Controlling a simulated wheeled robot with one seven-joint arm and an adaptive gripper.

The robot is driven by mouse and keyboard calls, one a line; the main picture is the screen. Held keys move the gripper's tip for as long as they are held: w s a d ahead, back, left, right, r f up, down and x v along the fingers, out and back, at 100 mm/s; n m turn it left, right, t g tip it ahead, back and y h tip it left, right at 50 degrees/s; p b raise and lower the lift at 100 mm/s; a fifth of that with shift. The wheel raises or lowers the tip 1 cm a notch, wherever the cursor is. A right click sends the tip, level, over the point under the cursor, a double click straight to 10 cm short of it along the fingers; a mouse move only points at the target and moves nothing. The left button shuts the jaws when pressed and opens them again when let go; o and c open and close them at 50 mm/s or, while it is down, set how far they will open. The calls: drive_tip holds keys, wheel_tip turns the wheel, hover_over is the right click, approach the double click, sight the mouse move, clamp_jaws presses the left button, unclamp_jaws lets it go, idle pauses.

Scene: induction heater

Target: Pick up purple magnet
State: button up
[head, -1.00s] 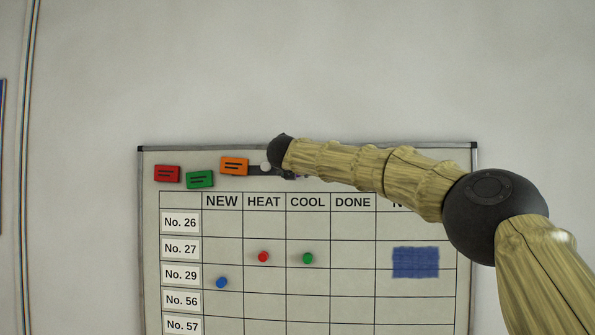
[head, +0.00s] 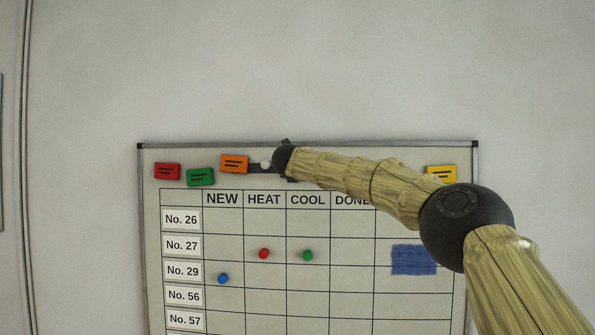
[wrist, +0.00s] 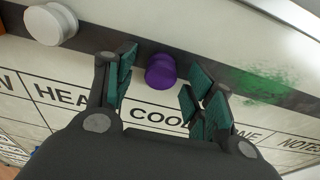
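The purple magnet (wrist: 161,71) sits on a dark strip near the top of the whiteboard, above the COOL heading. In the wrist view my gripper (wrist: 160,83) is open, with its green-padded fingers to either side of the magnet. The magnet lies between the fingertips with a gap on both sides, so it is not gripped. In the head view the wrist end of my arm (head: 287,160) is at the board's top edge and hides the purple magnet and the fingers.
A white magnet (wrist: 50,23) sits left of my gripper on the same strip. Orange (head: 234,164), green (head: 200,177), red (head: 167,171) and yellow (head: 441,174) blocks are along the board's top. Red (head: 264,253), green (head: 308,255) and blue (head: 222,278) magnets sit in the table.

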drive_tip(key=c, duration=0.7)
drive_tip(key=shift+c, duration=0.2)
drive_tip(key=shift+s+r+b, duration=0.1)
drive_tip(key=shift+r+b, duration=0.05)
drive_tip(key=shift+b, duration=0.35)
drive_tip(key=shift+r, duration=3.35)
drive_tip(key=s+a+b, duration=0.2)
drive_tip(key=s+b, duration=1.6)
drive_tip(key=s, duration=0.8)
drive_tip(key=shift+s+a, duration=0.35)
